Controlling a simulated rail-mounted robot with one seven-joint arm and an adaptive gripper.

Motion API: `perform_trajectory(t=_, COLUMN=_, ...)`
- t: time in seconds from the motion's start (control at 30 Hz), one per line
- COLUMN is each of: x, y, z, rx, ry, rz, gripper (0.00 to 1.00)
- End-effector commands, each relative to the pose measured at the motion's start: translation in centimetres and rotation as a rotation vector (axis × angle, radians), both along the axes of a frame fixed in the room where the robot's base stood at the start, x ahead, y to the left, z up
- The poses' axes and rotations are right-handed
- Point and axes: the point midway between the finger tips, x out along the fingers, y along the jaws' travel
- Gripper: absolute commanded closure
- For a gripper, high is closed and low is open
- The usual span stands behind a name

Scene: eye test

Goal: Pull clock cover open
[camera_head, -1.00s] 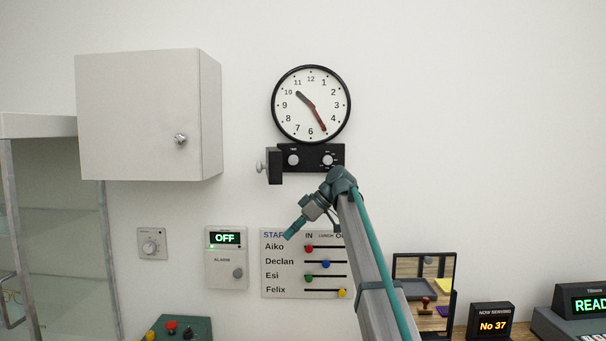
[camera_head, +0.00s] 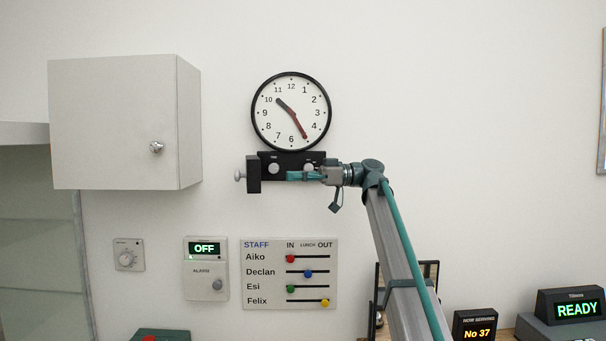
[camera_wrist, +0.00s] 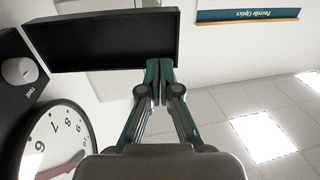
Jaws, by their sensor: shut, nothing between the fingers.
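The round wall clock (camera_head: 291,112) has a black rim and hangs above a black control panel (camera_head: 291,156) with two grey knobs. The panel's black clock cover (camera_head: 253,174) stands out from the wall at the panel's left end, swung open, with a silver knob (camera_head: 240,175) on its left face. My gripper (camera_head: 289,176) is shut and empty, pointing left in front of the panel, right of the cover. In the wrist view the fingertips (camera_wrist: 159,66) are close to the inner side of the cover (camera_wrist: 100,42), near one end; I cannot tell whether they touch. The clock (camera_wrist: 55,145) shows at lower left.
A white wall cabinet (camera_head: 115,122) stands out at left. Below are a dial (camera_head: 128,255), an alarm box (camera_head: 206,268) and a staff board (camera_head: 289,273). A display reading No 37 (camera_head: 474,326) is at lower right. The wall right of the clock is clear.

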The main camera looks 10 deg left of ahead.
Motion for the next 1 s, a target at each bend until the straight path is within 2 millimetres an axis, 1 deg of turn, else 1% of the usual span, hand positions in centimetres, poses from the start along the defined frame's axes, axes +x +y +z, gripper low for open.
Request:
perform_trajectory(t=0.03, x=-0.7, y=1.0, z=0.3, rx=0.000, ry=0.000, rz=0.002, gripper=1.00)
perform_trajectory(t=0.2, x=-2.1, y=4.1, z=0.3, rx=0.000, ry=0.001, rz=0.002, gripper=1.00)
perform_trajectory(t=0.33, x=-3.0, y=6.1, z=0.4, rx=-0.001, ry=0.000, rz=0.001, gripper=1.00)
perform_trajectory(t=0.5, x=-3.7, y=7.9, z=0.2, rx=-0.001, ry=0.000, rz=0.001, gripper=1.00)
perform_trajectory(t=0.7, x=-4.0, y=8.9, z=0.0, rx=-0.001, ry=0.000, rz=-0.001, gripper=1.00)
perform_trajectory(t=1.0, x=-4.0, y=8.9, z=0.0, rx=-0.001, ry=0.000, rz=-0.001, gripper=1.00)
